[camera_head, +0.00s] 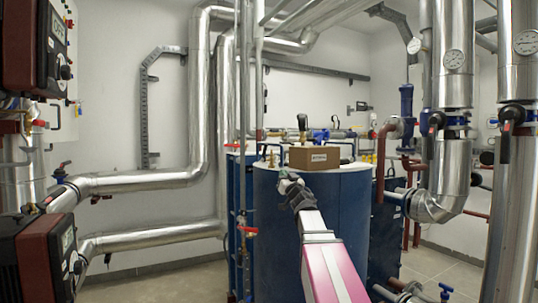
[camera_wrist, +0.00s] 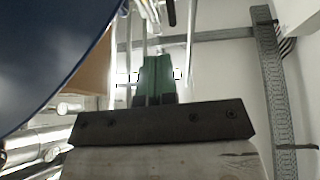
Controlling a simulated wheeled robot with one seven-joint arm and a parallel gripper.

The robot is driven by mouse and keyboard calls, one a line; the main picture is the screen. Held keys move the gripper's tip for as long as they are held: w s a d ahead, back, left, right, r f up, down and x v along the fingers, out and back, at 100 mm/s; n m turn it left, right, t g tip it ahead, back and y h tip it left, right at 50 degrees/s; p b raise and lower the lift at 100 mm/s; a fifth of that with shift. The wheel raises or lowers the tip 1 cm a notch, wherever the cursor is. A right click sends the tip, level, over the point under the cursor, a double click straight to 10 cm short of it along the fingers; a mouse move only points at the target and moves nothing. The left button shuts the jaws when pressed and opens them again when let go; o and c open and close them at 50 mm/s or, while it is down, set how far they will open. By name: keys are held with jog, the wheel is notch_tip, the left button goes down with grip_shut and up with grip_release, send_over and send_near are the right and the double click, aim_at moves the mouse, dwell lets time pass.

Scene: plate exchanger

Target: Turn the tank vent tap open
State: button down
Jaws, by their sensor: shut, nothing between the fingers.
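A large blue tank (camera_head: 318,225) stands in the middle of the head view. It also fills the upper left of the wrist view (camera_wrist: 45,50). A small brass fitting (camera_head: 270,155) rises from the tank's top, left of a brown box (camera_head: 314,157). I cannot tell for sure that this fitting is the vent tap, nor how its handle stands. My gripper (camera_head: 288,181) is in front of the tank near its top rim, below the fitting and apart from it. Its green fingers (camera_wrist: 157,72) are shut and empty. A dark bar (camera_wrist: 171,12) shows beyond the fingertips.
Thin vertical pipes (camera_head: 243,100) stand close to the left of the tank. Silver lagged pipes (camera_head: 140,182) run at left, and more with gauges (camera_head: 455,60) stand at right. A brown box edge (camera_wrist: 93,76) shows beside the tank in the wrist view.

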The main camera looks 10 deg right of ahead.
aim_at(267, 148)
jog(key=w+a+r+n+y, duration=0.1)
jog(key=w+a+r, duration=0.3)
jog(key=w+r, duration=0.4)
jog(key=w, duration=0.3)
jog(key=shift+w+a+r, duration=0.15)
jog(key=shift+r, duration=0.05)
jog(key=shift+w+a+r, duration=0.1)
jog(key=shift+w+r, duration=0.15)
jog(key=shift+r, duration=0.15)
dwell(0.6)
jog(key=shift+w+a+r, duration=0.1)
jog(key=shift+w+r, duration=0.15)
jog(key=shift+r, duration=0.05)
jog(key=shift+x, duration=1.1)
jog(key=shift+w+r, duration=0.1)
jog(key=shift+r, duration=0.15)
